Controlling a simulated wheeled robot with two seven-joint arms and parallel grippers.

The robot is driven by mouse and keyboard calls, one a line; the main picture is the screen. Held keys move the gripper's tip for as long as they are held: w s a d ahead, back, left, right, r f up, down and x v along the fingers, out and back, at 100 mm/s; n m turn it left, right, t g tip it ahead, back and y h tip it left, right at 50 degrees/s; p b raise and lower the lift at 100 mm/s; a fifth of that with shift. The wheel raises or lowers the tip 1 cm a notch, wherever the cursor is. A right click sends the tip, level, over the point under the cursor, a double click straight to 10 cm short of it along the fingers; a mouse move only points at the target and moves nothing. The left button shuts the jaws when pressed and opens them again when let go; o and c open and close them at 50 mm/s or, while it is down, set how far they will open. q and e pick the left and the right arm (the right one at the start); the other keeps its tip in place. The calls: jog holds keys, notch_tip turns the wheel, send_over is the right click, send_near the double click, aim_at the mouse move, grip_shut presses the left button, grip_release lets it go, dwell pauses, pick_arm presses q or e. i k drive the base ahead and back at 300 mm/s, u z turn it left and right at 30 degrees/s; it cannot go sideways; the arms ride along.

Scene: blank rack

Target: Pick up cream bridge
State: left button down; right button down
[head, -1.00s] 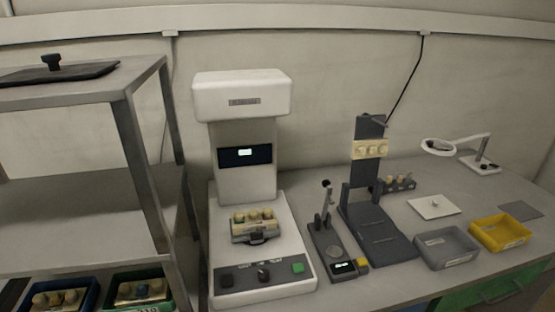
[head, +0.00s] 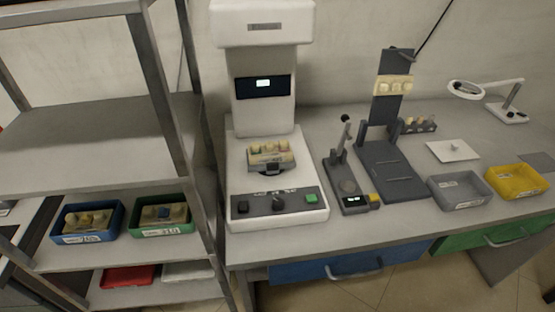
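Several cream pieces show in the head view, and I cannot tell which one is the cream bridge. A cream block with rounded tops (head: 394,85) is on the upright dark stand (head: 388,120). Another cream block with tooth-like tops (head: 271,154) sits on the bed of the white machine (head: 279,205). Cream pieces (head: 89,220) lie in the blue tray (head: 68,208) on the left shelf, and more cream pieces (head: 165,214) lie in the green tray (head: 188,227) beside it. Neither of my grippers is in view.
A small dark device with a lever (head: 349,188) stands between machine and stand. A grey bin (head: 460,203), a yellow bin (head: 515,194), a white plate (head: 453,151) and a magnifier lamp (head: 503,108) are at right. The metal shelf (head: 165,90) stands close left of the bench.

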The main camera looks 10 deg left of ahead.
aim_at(283, 144)
jog(key=k, duration=1.3)
jog(key=z, duration=0.85)
jog(key=i, duration=1.25)
